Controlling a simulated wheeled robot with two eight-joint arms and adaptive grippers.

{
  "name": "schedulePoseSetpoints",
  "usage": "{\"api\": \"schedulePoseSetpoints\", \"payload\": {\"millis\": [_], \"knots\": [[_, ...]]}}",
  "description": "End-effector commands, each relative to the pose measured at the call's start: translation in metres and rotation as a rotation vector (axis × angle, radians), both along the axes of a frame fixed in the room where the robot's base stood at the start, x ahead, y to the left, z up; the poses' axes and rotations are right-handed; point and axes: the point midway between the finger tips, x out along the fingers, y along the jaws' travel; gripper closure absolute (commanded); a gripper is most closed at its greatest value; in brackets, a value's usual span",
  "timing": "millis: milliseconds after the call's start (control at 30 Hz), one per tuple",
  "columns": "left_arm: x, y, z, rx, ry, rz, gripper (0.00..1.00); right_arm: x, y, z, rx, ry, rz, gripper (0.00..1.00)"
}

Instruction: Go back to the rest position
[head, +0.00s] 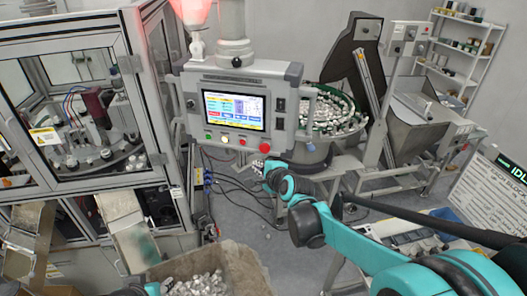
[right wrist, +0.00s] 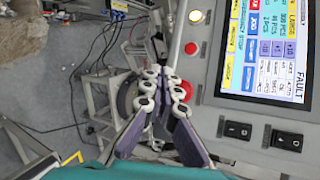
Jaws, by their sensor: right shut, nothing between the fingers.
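My right arm, teal and dark grey, reaches in from the lower right in the head view. Its gripper (head: 262,168) is in front of the lower right part of the control panel (head: 190,95), close to a red button. In the right wrist view the gripper (right wrist: 164,80) shows its fingers closed together with nothing between them. The panel's lit screen (right wrist: 267,48) stands to the right of the fingers and reads FAULT.
A bin of small pale parts (head: 235,262) stands at the bottom centre. A glazed machine cabinet (head: 150,70) fills the left. A round feeder bowl (head: 312,142) and hopper (head: 415,105) stand behind. A table with trays (head: 445,215) is at right. Cables lie on the floor.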

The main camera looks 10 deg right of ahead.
Motion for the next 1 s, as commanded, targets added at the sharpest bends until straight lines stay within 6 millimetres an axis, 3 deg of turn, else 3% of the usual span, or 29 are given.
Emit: {"api": "schedulePoseSetpoints", "payload": {"millis": [133, 267, 567, 800, 1000], "knots": [[0.0, 0.0, -0.007, 0.0, 0.0, 0.0, 0.6, -0.004, 0.0, -0.006, -0.021, 0.001, 0.01, 1.0], [0.0, 0.0, -0.039, 0.0, 0.0, 0.0, 0.6, -0.026, 0.0, -0.036, -0.141, 0.013, 0.069, 1.0], [0.0, 0.0, -0.154, 0.0, 0.0, 0.0, 0.6, -0.125, -0.006, -0.157, -0.657, 0.068, 0.362, 1.0], [0.0, 0.0, -0.24, 0.0, 0.0, 0.0, 0.6, -0.209, -0.02, -0.266, -1.051, 0.12, 0.645, 1.0], [0.0, 0.0, -0.301, 0.0, 0.0, 0.0, 0.6, -0.268, -0.034, -0.349, -1.315, 0.161, 0.879, 1.0]]}}
